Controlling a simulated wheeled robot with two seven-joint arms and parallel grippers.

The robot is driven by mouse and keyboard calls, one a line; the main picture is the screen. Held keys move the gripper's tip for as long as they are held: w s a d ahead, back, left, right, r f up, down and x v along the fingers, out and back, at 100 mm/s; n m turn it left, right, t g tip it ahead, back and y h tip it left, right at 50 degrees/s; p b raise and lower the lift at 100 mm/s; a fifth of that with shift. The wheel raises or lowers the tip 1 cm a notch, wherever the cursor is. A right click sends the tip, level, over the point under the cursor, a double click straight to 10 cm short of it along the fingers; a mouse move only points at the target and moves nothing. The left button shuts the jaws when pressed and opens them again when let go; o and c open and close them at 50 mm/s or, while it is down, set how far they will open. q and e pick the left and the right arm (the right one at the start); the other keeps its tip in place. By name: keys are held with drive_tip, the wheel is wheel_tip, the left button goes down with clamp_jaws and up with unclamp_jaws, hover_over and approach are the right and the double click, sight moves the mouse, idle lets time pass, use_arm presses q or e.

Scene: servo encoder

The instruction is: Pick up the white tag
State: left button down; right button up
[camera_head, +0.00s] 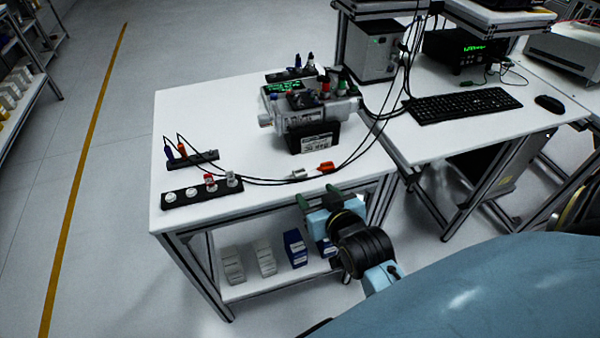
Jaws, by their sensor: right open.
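I cannot tell for certain which piece is the white tag. A black strip (201,192) at the front left of the white table holds small white pieces, among them a round one (170,197), a second one (191,191) and one at the right end (232,180). A red and white piece (210,182) stands between them. My right gripper (318,194) is open and empty at the table's front edge, to the right of the strip and apart from it. My left gripper is not in view.
A grey servo device (305,110) with cables stands at the table's back right. A second black strip (191,160) holds blue and orange plugs. A red-ended connector (325,168) lies near the front edge. Cables cross the middle. The back left of the table (205,115) is clear.

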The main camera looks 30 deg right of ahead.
approach(300, 172)
drive_tip(key=x, duration=0.2)
drive_tip(key=shift+w+a+f+b, duration=0.25)
drive_tip(key=shift+w+f+b, duration=0.05)
drive_tip(key=shift+w, duration=0.05)
drive_tip(key=shift+d+b+x, duration=0.2)
drive_tip(key=shift+x, duration=1.15)
drive_tip(key=shift+d+b+x, duration=0.15)
drive_tip(key=shift+b+x, duration=0.05)
drive_tip(key=shift+x, duration=1.15)
drive_tip(key=shift+r, duration=0.15)
drive_tip(key=shift+c, duration=0.2)
drive_tip(key=c, duration=1)
